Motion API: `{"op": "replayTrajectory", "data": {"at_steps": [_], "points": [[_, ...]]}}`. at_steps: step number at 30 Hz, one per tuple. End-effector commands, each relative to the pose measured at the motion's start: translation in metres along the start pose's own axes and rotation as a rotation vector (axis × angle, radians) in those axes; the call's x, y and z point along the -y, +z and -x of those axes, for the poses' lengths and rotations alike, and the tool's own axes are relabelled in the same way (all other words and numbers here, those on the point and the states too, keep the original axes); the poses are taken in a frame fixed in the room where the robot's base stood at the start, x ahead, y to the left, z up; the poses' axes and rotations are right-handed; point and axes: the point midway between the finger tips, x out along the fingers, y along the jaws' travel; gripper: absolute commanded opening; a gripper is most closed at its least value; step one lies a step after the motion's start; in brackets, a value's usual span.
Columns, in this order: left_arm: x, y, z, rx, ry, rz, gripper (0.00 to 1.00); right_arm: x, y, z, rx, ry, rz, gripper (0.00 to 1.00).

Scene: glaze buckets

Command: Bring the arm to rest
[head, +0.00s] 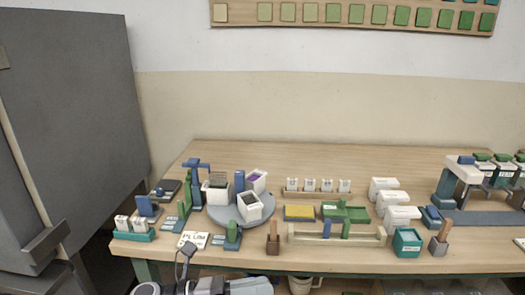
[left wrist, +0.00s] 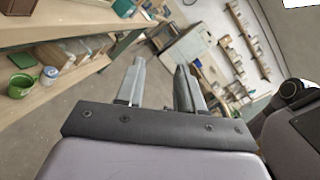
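My left gripper (left wrist: 160,78) shows in the left wrist view with its two fingers apart. Nothing is between the fingers, and open floor shows beyond them. In the head view, parts of my left arm lie low at the bottom edge, in front of the table's front edge. The fingers cannot be made out there. My right gripper is in neither view.
A grey cabinet (head: 70,90) stands left. A green mug (left wrist: 21,85) sits on a low shelf.

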Motion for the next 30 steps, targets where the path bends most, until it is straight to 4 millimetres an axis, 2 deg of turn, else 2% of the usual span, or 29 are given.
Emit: {"op": "replayTrajectory", "data": {"at_steps": [1,5,8,11,14,17,21,24,27,30], "points": [[0.004,0.001,0.000,0.096,0.008,0.135,0.37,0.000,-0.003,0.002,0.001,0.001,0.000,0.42],[0.001,0.004,0.012,0.338,0.039,0.482,0.37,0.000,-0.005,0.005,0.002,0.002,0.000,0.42],[-0.008,0.000,0.031,0.521,0.066,0.756,0.37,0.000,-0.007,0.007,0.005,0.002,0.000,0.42],[-0.020,-0.013,0.056,0.703,0.094,1.031,0.37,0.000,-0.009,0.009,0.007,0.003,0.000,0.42],[-0.032,-0.036,0.085,0.888,0.123,1.305,0.37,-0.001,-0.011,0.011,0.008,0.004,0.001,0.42],[-0.040,-0.068,0.118,1.079,0.152,1.574,0.37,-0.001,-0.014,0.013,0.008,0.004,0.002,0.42],[-0.041,-0.123,0.162,1.349,0.188,1.919,0.37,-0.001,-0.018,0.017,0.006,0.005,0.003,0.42],[-0.034,-0.161,0.188,1.519,0.208,2.112,0.37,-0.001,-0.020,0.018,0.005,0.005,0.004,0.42],[-0.025,-0.189,0.206,1.648,0.222,2.243,0.37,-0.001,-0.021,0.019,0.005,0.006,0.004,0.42],[-0.019,-0.205,0.216,1.725,0.227,2.317,0.37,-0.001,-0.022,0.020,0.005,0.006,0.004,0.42]]}}
